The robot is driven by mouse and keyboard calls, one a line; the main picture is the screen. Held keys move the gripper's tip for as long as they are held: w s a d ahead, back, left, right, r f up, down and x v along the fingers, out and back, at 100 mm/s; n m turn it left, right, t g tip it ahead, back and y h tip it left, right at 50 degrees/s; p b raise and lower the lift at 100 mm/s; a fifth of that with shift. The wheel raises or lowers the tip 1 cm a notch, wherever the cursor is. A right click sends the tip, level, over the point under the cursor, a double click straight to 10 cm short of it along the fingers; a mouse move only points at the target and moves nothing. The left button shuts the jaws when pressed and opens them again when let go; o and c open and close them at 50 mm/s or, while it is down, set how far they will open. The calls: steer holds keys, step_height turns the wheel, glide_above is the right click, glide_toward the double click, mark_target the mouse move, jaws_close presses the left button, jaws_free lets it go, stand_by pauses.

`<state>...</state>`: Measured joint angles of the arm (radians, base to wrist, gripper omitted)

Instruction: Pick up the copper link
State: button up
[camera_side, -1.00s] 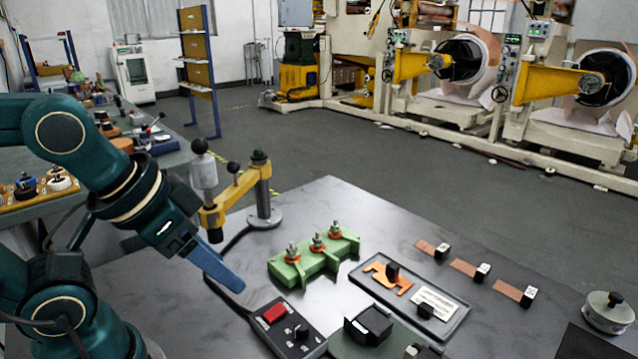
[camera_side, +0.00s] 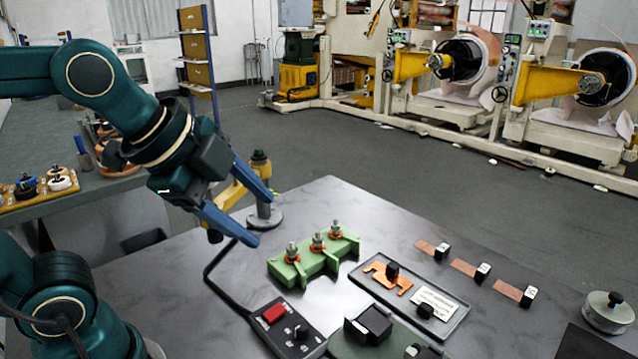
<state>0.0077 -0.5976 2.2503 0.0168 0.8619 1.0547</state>
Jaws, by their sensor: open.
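The copper link (camera_side: 403,285) is a flat orange piece with notched ends. It lies in a grey tray (camera_side: 452,318) on the table, and a black knob (camera_side: 392,269) stands up from its middle. My gripper (camera_side: 265,221) is open and empty, with two blue fingers spread apart. It hangs above the table's left part, to the left of the tray and higher than it, clear of the link. The lower fingertip appears near the green block's left end in the picture.
A green block (camera_side: 312,263) with several bolt posts stands between my gripper and the tray. A yellow-armed post (camera_side: 264,214) rises behind the fingers. A switch box (camera_side: 287,328) and a black block (camera_side: 368,325) are in front. Copper strips (camera_side: 464,267) with black blocks lie right.

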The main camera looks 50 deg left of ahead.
steer(key=w+r+m, duration=0.2)
steer(key=w+m, duration=0.7)
steer(key=m, duration=0.2)
steer(key=m+g, duration=0.3)
steer(key=m, duration=1)
glide_above(392, 267)
steer(key=s, duration=0.2)
steer(key=f, duration=1.7)
steer(key=shift+s+a+f, duration=0.1)
steer(key=shift+s, duration=0.1)
steer(key=shift+x, duration=2.4)
jaws_close()
